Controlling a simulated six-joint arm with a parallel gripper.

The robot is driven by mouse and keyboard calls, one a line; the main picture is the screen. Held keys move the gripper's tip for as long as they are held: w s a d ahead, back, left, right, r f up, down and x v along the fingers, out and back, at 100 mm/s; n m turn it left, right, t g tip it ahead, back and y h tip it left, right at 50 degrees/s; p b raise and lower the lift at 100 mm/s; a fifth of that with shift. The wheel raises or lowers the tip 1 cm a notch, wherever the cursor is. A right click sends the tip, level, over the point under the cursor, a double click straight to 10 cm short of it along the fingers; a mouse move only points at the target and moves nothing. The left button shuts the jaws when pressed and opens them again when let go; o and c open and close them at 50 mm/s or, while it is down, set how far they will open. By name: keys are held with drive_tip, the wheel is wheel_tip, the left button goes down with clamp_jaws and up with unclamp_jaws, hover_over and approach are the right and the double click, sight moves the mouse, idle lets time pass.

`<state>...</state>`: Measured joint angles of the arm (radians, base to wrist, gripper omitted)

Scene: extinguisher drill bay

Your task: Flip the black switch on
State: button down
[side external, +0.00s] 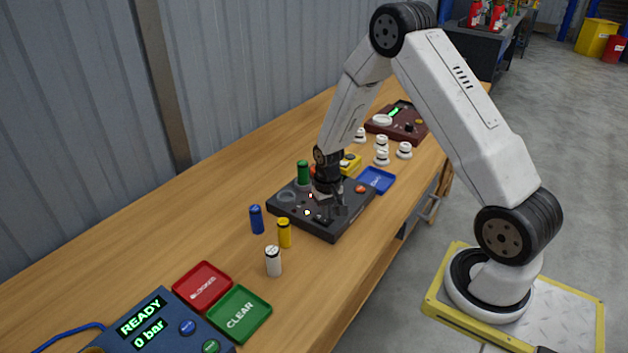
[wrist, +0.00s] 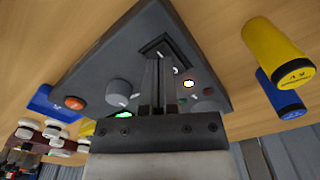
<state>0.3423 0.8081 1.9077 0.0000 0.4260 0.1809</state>
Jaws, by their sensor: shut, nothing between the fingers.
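The dark grey control panel (side external: 340,232) lies on the wooden bench, and my gripper (side external: 331,208) is down over its middle. In the wrist view, my shut, empty fingers (wrist: 160,62) reach over a square black plate (wrist: 184,47) on the panel (wrist: 110,50), which looks like the black switch's mount. The fingers cover most of its middle, so I cannot tell the lever's position or whether they touch it. A small white-lit lamp (wrist: 188,83) glows beside the fingers. A grey knob (wrist: 118,91) and an orange button (wrist: 75,103) are on the other side.
Blue (side external: 256,219), yellow (side external: 284,233) and white (side external: 273,261) cylinders stand in front of the panel. A green cylinder (side external: 303,172) stands at its back edge. A blue tray (side external: 376,180) lies beyond it. Red (side external: 203,286) and green (side external: 239,314) trays lie nearer.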

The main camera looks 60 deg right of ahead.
sight(325, 223)
drive_tip(key=shift+r, duration=3.05)
drive_tip(key=s+a+r+n+t, duration=0.1)
drive_tip(key=s+a+r+n, duration=0.2)
drive_tip(key=a, duration=0.4)
drive_tip(key=s+a+r+n+t, duration=0.1)
drive_tip(key=s+a+r+n, duration=0.2)
drive_tip(key=s+a+r, duration=0.3)
drive_tip(key=shift+s+a+t, duration=0.3)
drive_tip(key=shift+s+a, duration=0.2)
drive_tip(key=shift+s, duration=0.6)
